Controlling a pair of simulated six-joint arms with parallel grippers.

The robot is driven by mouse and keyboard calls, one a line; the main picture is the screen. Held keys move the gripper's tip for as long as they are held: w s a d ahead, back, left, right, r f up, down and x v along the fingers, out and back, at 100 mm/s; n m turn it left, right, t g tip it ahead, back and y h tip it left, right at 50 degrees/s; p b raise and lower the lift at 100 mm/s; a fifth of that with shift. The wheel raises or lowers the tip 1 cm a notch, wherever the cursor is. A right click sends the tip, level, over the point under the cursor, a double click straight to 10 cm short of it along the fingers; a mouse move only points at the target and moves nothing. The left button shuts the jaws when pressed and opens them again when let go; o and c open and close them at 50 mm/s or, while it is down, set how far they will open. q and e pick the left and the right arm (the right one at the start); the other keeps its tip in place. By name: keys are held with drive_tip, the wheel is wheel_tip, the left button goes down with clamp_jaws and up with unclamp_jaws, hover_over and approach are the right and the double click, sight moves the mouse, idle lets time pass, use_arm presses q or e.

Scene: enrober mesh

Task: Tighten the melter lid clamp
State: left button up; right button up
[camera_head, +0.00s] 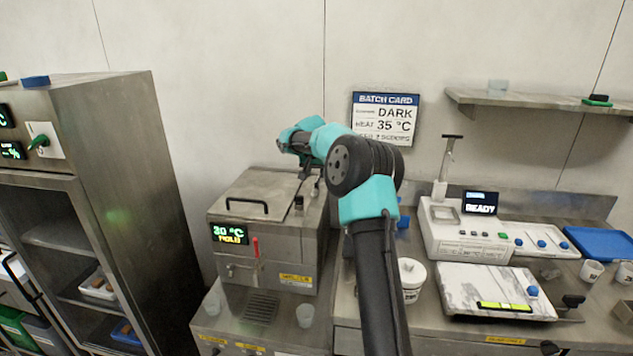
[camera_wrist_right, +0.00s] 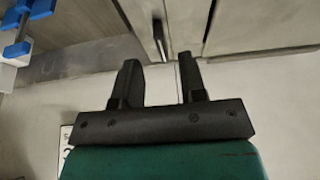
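The melter (camera_head: 265,272) is a steel box with a display reading 30 °C HOLD and a lid (camera_head: 255,188) with a black bar handle (camera_head: 247,205). A small upright fitting (camera_head: 299,203) at the lid's right edge looks like the lid clamp. My right gripper (camera_head: 305,172) is above the back right of the melter top, partly hidden by my own wrist. In the right wrist view its two black fingers (camera_wrist_right: 160,82) are apart with nothing between them. A short metal lever (camera_wrist_right: 160,40) shows just beyond the fingertips, apart from them; it may be the clamp's handle. My left gripper is not in view.
A tall steel cabinet (camera_head: 125,180) stands left of the melter. A white tub (camera_head: 411,275) and the READY machine (camera_head: 465,232) are on the right of the counter. A batch card (camera_head: 385,118) hangs on the wall behind. Blue-handled parts (camera_wrist_right: 20,45) show beside the gripper.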

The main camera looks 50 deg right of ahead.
sight(317, 181)
drive_tip(key=x, duration=0.5)
clamp_jaws()
idle(0.3)
